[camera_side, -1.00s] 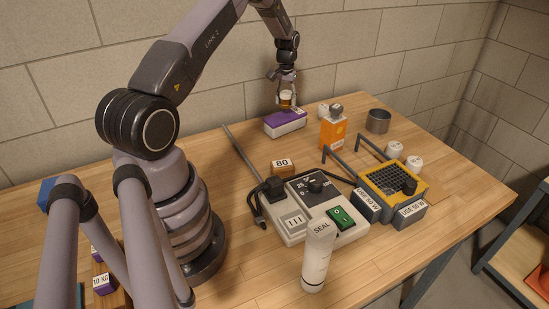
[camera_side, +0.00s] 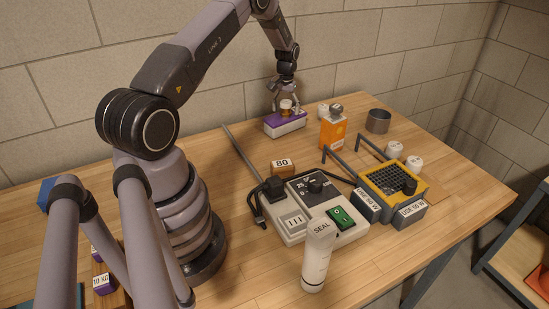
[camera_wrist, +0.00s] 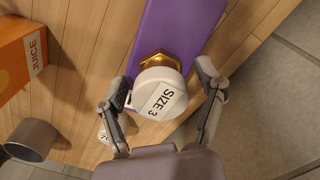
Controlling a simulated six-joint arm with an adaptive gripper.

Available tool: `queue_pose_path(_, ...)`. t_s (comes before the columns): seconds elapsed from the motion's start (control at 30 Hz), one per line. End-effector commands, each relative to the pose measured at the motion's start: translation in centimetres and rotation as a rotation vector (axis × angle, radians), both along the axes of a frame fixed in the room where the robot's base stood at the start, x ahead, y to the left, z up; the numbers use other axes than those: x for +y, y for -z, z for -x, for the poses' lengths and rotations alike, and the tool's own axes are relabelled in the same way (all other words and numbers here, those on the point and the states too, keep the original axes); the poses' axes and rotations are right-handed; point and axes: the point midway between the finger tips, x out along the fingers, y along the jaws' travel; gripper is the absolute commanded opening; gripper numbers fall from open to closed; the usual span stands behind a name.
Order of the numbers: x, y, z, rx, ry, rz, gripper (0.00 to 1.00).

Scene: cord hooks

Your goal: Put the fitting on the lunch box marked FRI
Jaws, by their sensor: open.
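The fitting (camera_side: 287,107), a brass hex piece with a white cap, sits on top of the purple lunch box (camera_side: 284,126) against the back wall. In the wrist view the fitting (camera_wrist: 160,92) shows its cap marked SIZE 3, over the purple lid (camera_wrist: 180,28). My gripper (camera_side: 286,104) is open, with one finger on each side of the fitting. In the wrist view both fingers of my gripper (camera_wrist: 164,84) stand apart from the cap. The marking on the lunch box cannot be read in either view.
An orange juice carton (camera_side: 333,131) and a metal cup (camera_side: 378,121) stand to the right of the lunch box. A grey switch unit (camera_side: 296,229), a white SEAL tube (camera_side: 317,262) and a yellow-topped caddy (camera_side: 393,184) are nearer the front. Table left of the box is clear.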

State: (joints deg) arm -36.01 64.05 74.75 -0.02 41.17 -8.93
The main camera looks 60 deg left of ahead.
Motion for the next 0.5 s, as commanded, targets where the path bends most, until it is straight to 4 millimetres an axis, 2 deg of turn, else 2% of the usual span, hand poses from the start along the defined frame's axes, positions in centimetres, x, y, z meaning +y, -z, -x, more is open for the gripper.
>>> queue_pose_path(0.13, 0.0, -0.2, 0.0, -0.001, 0.0, -0.001, 0.69)
queue_pose_path(0.23, 0.0, -1.1, 0.0, -0.001, 0.0, -0.001, 0.69)
queue_pose_path(0.5, 0.0, -6.9, -0.1, -0.004, 0.0, -0.003, 0.69)
